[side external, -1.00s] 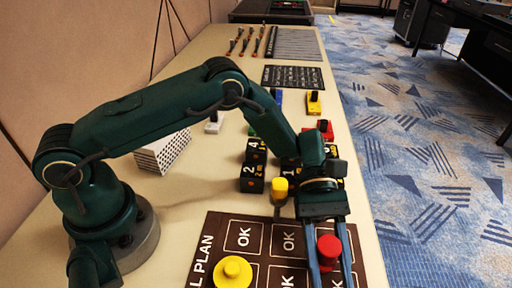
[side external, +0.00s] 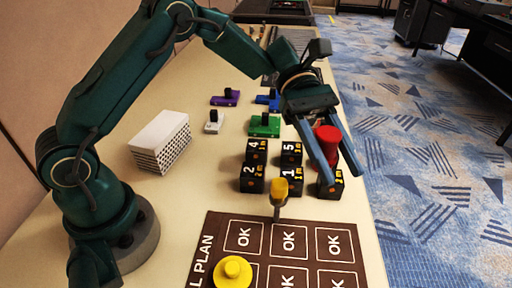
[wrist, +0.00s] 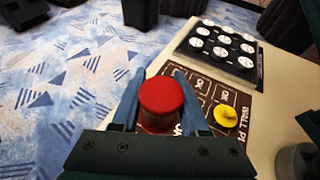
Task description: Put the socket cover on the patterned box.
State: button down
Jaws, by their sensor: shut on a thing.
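My gripper (side external: 346,178) is shut on a red knob-shaped piece (side external: 327,140) with a round top. It holds the piece in the air above the black numbered boxes' right side. The red piece also shows between the fingers in the wrist view (wrist: 162,98). I cannot tell for sure whether it is the socket cover. The white patterned box (side external: 160,145), with dotted sides and a plain top, stands on the table at left, well away from my gripper. Its top is bare.
Several black numbered boxes (side external: 253,178) stand mid-table below the gripper. A yellow-topped upright piece (side external: 280,188) stands in front of them. A yellow knobbed disc (side external: 232,271) lies on the brown OK mat (side external: 262,262). Purple (side external: 225,98), green (side external: 264,125) and white pieces stand behind.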

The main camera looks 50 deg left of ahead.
jog(key=s+a+r+n+t+y, duration=0.1)
jog(key=a+r+n+t, duration=0.2)
jog(key=a+n+t, duration=0.55)
jog(key=s+a+r+n+t+y, duration=0.1)
jog(key=a+r+n+t, duration=0.2)
jog(key=a, duration=1)
jog(key=s+d+f+m+g+h, duration=0.3)
jog(key=s+d+f+m+g, duration=0.3)
jog(key=s+f+m+g, duration=0.15)
jog(key=s+a+f+m+g+y, duration=0.4)
jog(key=s+a+m+g+y, duration=0.65)
jog(key=m, duration=0.55)
jog(key=s+a+r+m+t+y, duration=0.3)
jog(key=a+r+m+y, duration=0.2)
jog(key=a+m+y, duration=0.3)
jog(key=s+a+r+m+t+y, duration=0.2)
jog(key=a+r+m+t+y, duration=0.1)
jog(key=a+r+m+y, duration=0.4)
send_over(151, 124)
jog(key=shift+m+y, duration=0.3)
jog(key=shift+y, duration=0.15)
notch_tip(151, 124, down, 8)
jog(key=shift+r, duration=0.1)
jog(key=shift+f, duration=2.05)
